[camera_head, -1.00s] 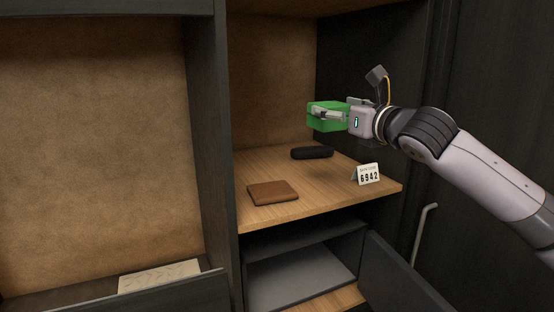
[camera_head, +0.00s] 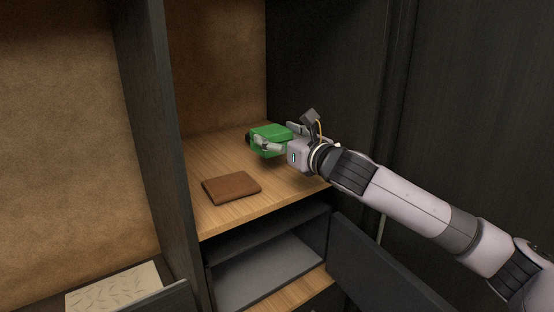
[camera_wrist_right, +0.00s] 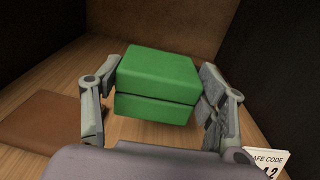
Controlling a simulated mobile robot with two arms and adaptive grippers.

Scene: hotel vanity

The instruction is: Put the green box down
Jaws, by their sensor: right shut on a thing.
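The green box (camera_head: 268,133) is held between the fingers of my right gripper (camera_head: 266,146), over the back right part of the wooden shelf (camera_head: 215,157). In the right wrist view the green box (camera_wrist_right: 156,85) sits between the two fingers of my right gripper (camera_wrist_right: 158,100), with a seam around its side. The box looks low and close to the shelf; I cannot tell whether it touches. My left gripper is in no view.
A brown wallet (camera_head: 231,187) lies on the shelf left of the box. A card with a safe code (camera_wrist_right: 266,161) stands at the right in the wrist view. Below the shelf is an open compartment (camera_head: 265,272) with its dark door (camera_head: 375,265) swung open. A dark panel (camera_head: 155,150) bounds the shelf on the left.

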